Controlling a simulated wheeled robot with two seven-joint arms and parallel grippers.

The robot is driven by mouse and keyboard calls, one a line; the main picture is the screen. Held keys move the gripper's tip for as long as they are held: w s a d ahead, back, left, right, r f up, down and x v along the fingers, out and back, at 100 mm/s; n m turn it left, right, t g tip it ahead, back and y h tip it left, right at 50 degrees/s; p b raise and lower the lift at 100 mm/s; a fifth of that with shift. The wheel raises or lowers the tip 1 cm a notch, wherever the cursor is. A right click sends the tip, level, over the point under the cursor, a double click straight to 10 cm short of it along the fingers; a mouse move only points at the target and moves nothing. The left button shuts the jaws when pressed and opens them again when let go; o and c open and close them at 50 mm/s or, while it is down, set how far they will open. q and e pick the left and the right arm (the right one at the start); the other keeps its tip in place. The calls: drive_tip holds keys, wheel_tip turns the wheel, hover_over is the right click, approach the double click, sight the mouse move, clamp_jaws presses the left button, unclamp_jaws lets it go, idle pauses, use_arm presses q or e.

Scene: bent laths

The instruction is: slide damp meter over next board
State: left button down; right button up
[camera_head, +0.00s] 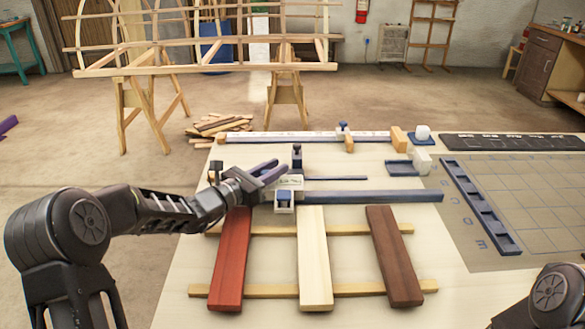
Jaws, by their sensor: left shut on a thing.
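Three boards lie side by side on two pale cross battens: a red board (232,260), a cream board (314,260) and a dark brown board (394,257). A dark blue rail (370,197) runs across behind their far ends. A small pale block with a dark face (284,201), seemingly the damp meter, sits at the rail between the red and cream boards' far ends. My left gripper (275,173), with purple fingers, is at this block and looks shut on it; the exact grip is partly hidden. My right gripper is out of view.
Behind the rail are a dark upright post (297,156), a thin dark strip (336,178) and a long white scale (310,137). A blue slotted tray (480,208) and a grid mat (535,195) lie at the right. Bare tabletop lies between brown board and mat.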

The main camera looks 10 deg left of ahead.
use_arm(q)
drive_tip(key=s+a, duration=0.1)
drive_tip(key=a, duration=0.2)
drive_tip(key=s+a, duration=0.1)
drive_tip(key=a, duration=0.6)
drive_tip(key=shift+s+a, duration=0.35)
drive_tip(key=shift+s, duration=0.05)
drive_tip(key=c, duration=1.3)
unclamp_jaws()
drive_tip(key=shift+o, duration=0.2)
drive_tip(key=v, duration=0.7)
drive_tip(key=shift+s+a, duration=0.15)
drive_tip(key=shift+s, duration=0.2)
